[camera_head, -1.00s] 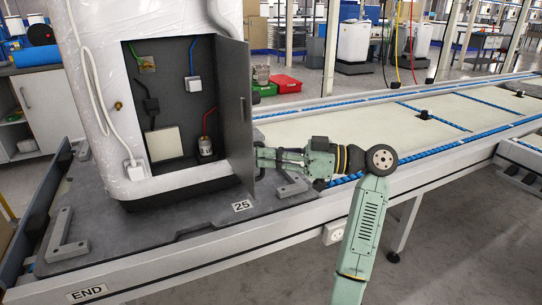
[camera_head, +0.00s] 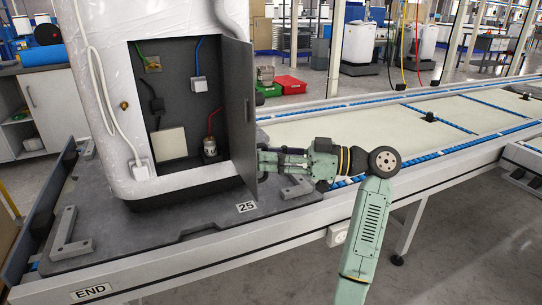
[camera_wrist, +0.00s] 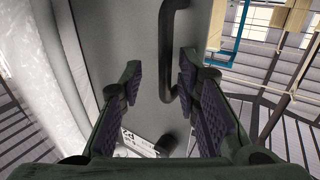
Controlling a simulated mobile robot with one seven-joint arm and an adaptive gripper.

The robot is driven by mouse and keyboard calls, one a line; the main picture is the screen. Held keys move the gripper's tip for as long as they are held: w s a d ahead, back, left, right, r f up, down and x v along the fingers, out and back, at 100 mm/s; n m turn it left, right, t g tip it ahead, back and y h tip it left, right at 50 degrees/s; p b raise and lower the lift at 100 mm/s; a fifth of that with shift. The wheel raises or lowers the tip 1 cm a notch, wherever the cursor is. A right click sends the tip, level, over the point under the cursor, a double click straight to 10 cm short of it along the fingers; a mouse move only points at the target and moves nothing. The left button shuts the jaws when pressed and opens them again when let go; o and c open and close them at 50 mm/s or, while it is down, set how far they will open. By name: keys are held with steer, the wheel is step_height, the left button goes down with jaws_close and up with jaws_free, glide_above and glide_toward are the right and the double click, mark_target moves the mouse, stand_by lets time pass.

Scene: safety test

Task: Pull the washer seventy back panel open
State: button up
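The washer (camera_head: 107,75), white and wrapped in clear film, stands upright on a grey pallet plate at the left. Its grey back panel (camera_head: 238,110) is hinged at the opening's right side and stands swung outward, showing the dark inside with coloured hoses and small parts. My gripper (camera_head: 264,160) is beside the panel's outer face, low down. In the wrist view my gripper (camera_wrist: 161,68) is open, its two dark pads apart. The panel's dark bar handle (camera_wrist: 167,45) runs between the fingers, nearer the right one. Contact with the handle cannot be told.
The washer's plate (camera_head: 125,240) rests on a conveyor line whose pale belt (camera_head: 350,122) runs to the back right. Red (camera_head: 290,85) and green (camera_head: 268,90) bins sit on the floor behind. Corner brackets (camera_head: 66,228) rise from the plate. Floor at the front right is clear.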

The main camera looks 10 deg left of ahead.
steer(key=d, duration=1.2)
steer(key=shift+w, duration=0.3)
